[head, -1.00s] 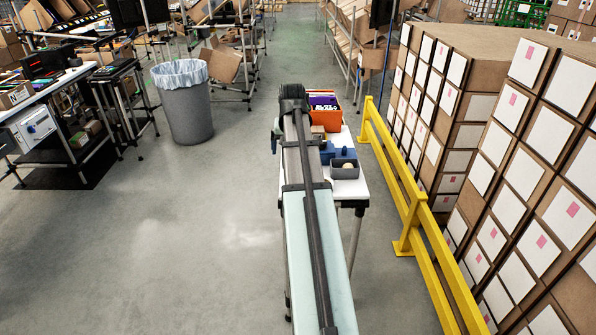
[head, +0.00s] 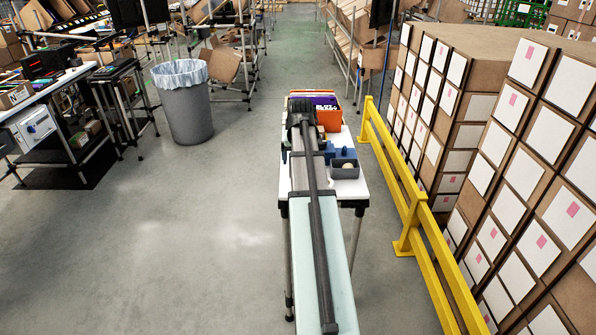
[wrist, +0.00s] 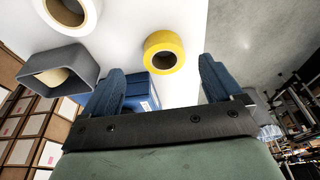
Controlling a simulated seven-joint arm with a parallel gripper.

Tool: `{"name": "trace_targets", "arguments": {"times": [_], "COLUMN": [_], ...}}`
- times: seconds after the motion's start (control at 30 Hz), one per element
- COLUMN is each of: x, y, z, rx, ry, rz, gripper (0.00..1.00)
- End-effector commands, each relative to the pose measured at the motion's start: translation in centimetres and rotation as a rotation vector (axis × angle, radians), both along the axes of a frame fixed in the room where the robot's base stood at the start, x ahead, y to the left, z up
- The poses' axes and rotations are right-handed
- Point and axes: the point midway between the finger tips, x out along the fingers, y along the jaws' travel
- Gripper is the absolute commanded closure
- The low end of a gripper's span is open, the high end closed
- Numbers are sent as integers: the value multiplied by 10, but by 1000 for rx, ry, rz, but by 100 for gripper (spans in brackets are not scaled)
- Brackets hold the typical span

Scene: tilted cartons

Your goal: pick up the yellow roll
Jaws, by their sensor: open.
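The yellow roll (wrist: 163,41) lies on the white table top in the wrist view, its dark centre hole facing the camera. My gripper (wrist: 160,74) is open, with its two blue fingers wide apart and nothing held between them. The roll shows beyond the fingertips, in line with the gap and a little toward the left finger. It is apart from both fingers. In the head view I cannot make out the roll; my arm covers part of the table.
A white roll (wrist: 92,18) and a grey bin (wrist: 83,62) with a pale roll inside stand left in the wrist view. A blue object (wrist: 143,92) shows behind the left finger. In the head view, an orange bin (head: 330,120) stands at the back of the table (head: 350,187). A yellow rail (head: 412,215) runs right.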

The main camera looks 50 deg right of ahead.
Motion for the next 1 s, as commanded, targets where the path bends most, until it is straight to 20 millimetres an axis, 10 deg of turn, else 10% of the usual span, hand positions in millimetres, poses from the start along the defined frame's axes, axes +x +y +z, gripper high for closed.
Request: {"name": "trace_targets", "arguments": {"times": [1.0], "x": [18], "y": [-12], "z": [-50], "rx": [-1], "ry": [-1], "rz": [0], "gripper": [16]}}
